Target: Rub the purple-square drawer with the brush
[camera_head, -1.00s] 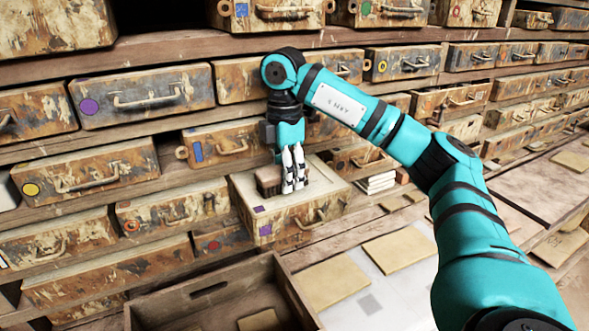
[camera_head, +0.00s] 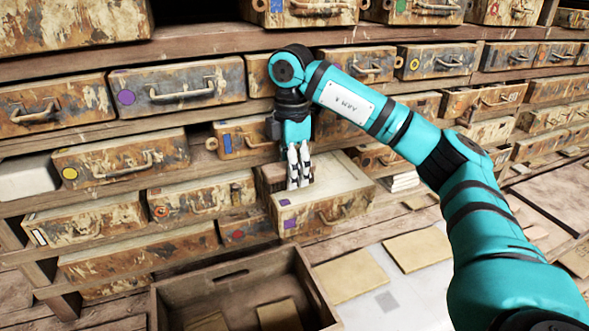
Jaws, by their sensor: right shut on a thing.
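The purple-square drawer (camera_head: 343,212) is pulled out from the shelf in the middle, with a pale top, a worn brown front and a handle. Its purple square (camera_head: 290,223) is low on the left of the front. My right gripper (camera_head: 298,182) points down over the drawer's left top side, shut on the brush. The brush's brown block (camera_head: 272,178) shows left of the fingers, at the drawer's left top edge. The fingers partly hide the brush, and I cannot tell whether it touches the drawer. My left gripper is not in view.
Other worn drawers line the shelves, including a purple-circle drawer (camera_head: 177,89) at upper left and a yellow-circle drawer (camera_head: 125,158) below it. An open wooden crate (camera_head: 179,305) stands in front. Flat tan pieces (camera_head: 352,274) lie to its right.

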